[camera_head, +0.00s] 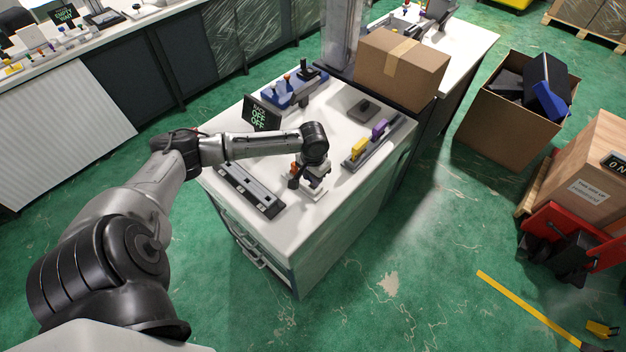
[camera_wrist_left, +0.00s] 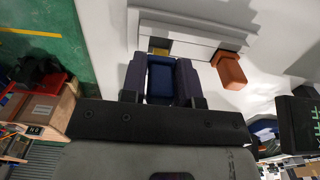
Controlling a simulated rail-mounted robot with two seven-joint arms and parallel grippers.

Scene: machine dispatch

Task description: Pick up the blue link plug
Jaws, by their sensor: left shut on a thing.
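The blue link plug (camera_wrist_left: 160,80) shows in the left wrist view, between the two fingers of my left gripper (camera_wrist_left: 160,92). The gripper is shut on it. In the head view my left gripper (camera_head: 314,182) points down over the white bench top, and I cannot make out the blue plug there. An orange plug (camera_wrist_left: 230,70) lies to the right of the gripper in the wrist view, apart from it. It also shows beside the gripper in the head view (camera_head: 294,168). My right gripper is in neither view.
A grey rail (camera_head: 250,189) lies at the bench's left front. A second rail with a yellow plug (camera_head: 359,148) and a purple plug (camera_head: 379,129) lies to the right. A dark sign (camera_head: 262,114), a blue tray with levers (camera_head: 294,88) and a cardboard box (camera_head: 402,68) stand farther back.

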